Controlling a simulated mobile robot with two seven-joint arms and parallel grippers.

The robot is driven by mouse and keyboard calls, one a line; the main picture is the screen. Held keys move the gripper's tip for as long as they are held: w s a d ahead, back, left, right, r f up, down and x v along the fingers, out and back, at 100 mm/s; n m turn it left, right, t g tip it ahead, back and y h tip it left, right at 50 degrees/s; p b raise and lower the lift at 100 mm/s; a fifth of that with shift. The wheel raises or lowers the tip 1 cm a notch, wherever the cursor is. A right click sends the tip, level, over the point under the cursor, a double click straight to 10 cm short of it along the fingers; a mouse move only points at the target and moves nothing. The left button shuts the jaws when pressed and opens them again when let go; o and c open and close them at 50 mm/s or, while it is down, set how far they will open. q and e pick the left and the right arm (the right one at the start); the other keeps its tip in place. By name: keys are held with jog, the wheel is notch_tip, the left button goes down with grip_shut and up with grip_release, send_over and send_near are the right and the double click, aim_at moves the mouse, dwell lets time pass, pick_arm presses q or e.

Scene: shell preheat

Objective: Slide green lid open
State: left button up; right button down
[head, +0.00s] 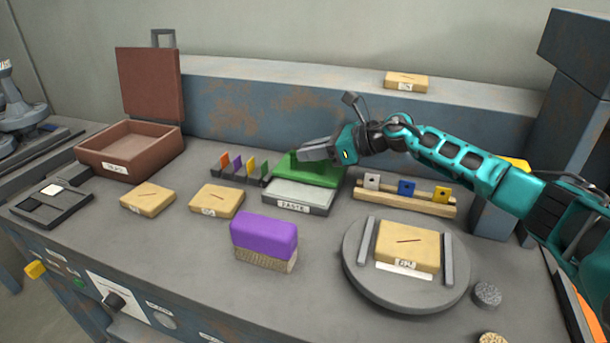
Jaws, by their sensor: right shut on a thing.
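The green lid (315,174) lies at the back of a light grey tray labelled "PASTE" (298,194). The tray's pale front part shows uncovered, while the lid sits over or behind its rear part. My right gripper (308,152) reaches in from the right and is shut on the upper part of the green lid. Its fingers hide part of the lid's top. My left gripper is not in view.
A purple-topped brush (264,239) stands in front of the tray. A rack with coloured cards (240,170) is close on the left. A block rack (405,197) and round turntable (363,282) are on the right. An open brown box (130,150) stands far left.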

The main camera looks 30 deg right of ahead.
jog(key=shift+w+d+b, duration=0.6)
jog(key=shift+w+d, duration=0.3)
jog(key=shift+d, duration=0.1)
jog(key=c, duration=1.1)
grip_release()
jog(key=shift+s+d, duration=0.1)
jog(key=shift+v, duration=6.3)
